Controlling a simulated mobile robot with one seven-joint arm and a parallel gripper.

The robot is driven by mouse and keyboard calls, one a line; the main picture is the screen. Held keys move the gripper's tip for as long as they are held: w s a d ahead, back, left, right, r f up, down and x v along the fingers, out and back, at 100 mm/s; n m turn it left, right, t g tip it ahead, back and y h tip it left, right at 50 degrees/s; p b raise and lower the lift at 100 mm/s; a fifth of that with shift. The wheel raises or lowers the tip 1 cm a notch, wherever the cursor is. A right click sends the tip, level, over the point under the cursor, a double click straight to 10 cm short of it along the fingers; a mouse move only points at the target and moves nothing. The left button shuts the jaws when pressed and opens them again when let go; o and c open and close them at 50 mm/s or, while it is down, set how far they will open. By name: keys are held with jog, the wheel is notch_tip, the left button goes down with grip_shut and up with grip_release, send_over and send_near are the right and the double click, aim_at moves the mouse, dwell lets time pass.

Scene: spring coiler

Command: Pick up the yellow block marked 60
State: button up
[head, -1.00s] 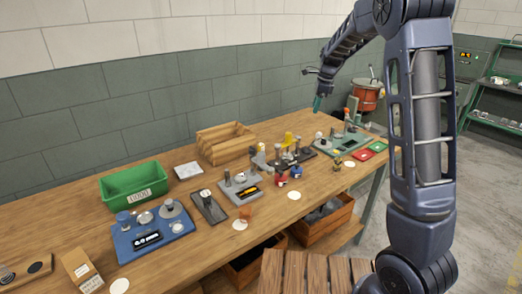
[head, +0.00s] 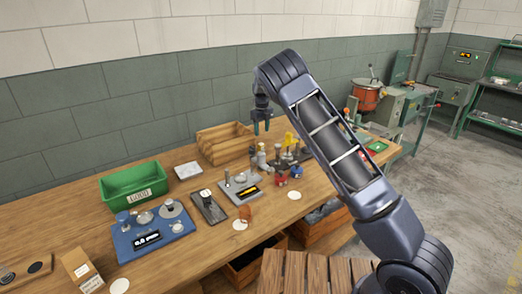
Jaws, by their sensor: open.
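A small yellow piece (head: 290,139) stands among the fixtures toward the back right of the bench, just left of my forearm. No number can be read on it, so I cannot tell whether it is the block marked 60. My gripper (head: 261,127) hangs fingers down above the back of the bench, to the left of the yellow piece and higher in the picture. My forearm hides part of the bench's right end.
A wooden crate (head: 226,157) stands below and left of my gripper. A green bin (head: 118,196) labelled GOOD and a blue scale (head: 140,241) are farther left. A grey fixture (head: 240,192) and small red and blue pieces sit in front. Bare wood (head: 60,232) shows at left.

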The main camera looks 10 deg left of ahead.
aim_at(261, 144)
jog(key=shift+a+f, duration=0.25)
jog(key=shift+f, duration=0.2)
notch_tip(261, 144, down, 10)
jog(key=shift+w+f, duration=0.15)
jog(key=c, duration=1)
